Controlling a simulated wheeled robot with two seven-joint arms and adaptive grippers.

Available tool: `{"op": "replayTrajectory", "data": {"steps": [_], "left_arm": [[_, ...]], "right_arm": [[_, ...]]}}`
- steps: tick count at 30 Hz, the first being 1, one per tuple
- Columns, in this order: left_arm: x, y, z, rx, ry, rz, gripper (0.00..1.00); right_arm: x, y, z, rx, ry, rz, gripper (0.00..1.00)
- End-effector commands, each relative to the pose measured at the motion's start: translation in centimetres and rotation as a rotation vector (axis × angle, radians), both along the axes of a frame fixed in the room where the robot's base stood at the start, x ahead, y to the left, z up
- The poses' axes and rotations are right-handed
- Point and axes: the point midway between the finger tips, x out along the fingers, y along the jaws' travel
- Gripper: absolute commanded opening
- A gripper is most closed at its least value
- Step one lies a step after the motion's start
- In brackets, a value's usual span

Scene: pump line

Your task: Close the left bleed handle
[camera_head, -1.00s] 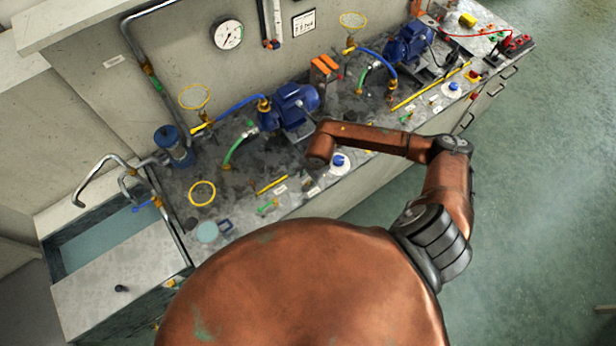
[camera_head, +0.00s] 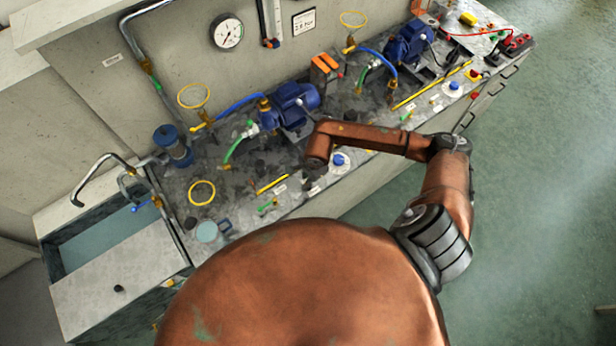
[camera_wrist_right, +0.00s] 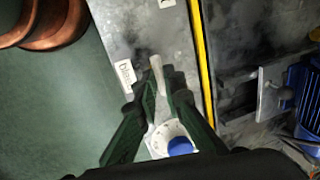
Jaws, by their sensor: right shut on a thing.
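The left bleed handle (camera_wrist_right: 157,75) is a short pale lever on the grey bench top, seen in the right wrist view. My right gripper (camera_wrist_right: 162,90) has its dark green fingers on either side of the lever and is shut on it. The lever's tip shows beyond the fingertips. Its lower part is partly hidden between the fingers. In the head view my right arm reaches over the bench, and its wrist hides most of the handle. My left gripper is in neither view.
A blue knob on a white dial (camera_wrist_right: 180,147) sits close to my right fingers. A small label (camera_wrist_right: 125,75) lies to their left, and a yellow strip (camera_wrist_right: 203,60) runs to their right. The left blue pump (camera_head: 291,105) stands behind my wrist. A green handle (camera_head: 268,205) lies farther left.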

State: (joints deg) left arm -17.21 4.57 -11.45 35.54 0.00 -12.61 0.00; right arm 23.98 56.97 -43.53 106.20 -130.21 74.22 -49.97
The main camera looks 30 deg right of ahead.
Motion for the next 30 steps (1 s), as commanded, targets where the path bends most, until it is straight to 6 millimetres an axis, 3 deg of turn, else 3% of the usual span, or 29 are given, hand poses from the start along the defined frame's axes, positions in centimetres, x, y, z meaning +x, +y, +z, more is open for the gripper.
{"op": "replayTrajectory", "data": {"steps": [10,11,18,26,30], "left_arm": [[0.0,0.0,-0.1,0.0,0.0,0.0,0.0],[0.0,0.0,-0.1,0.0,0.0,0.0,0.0],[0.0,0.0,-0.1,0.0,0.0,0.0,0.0],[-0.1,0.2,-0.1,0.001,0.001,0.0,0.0],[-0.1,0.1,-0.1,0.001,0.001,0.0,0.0]], "right_arm": [[0.0,0.0,0.0,-0.001,-0.001,-0.026,0.0],[0.0,0.0,0.0,-0.001,-0.001,-0.026,0.11],[0.0,0.0,0.0,-0.001,0.0,-0.024,0.27],[0.0,0.0,0.0,-0.002,0.0,-0.023,0.27],[-0.1,-0.1,1.1,-0.001,-0.004,-0.022,0.27]]}}
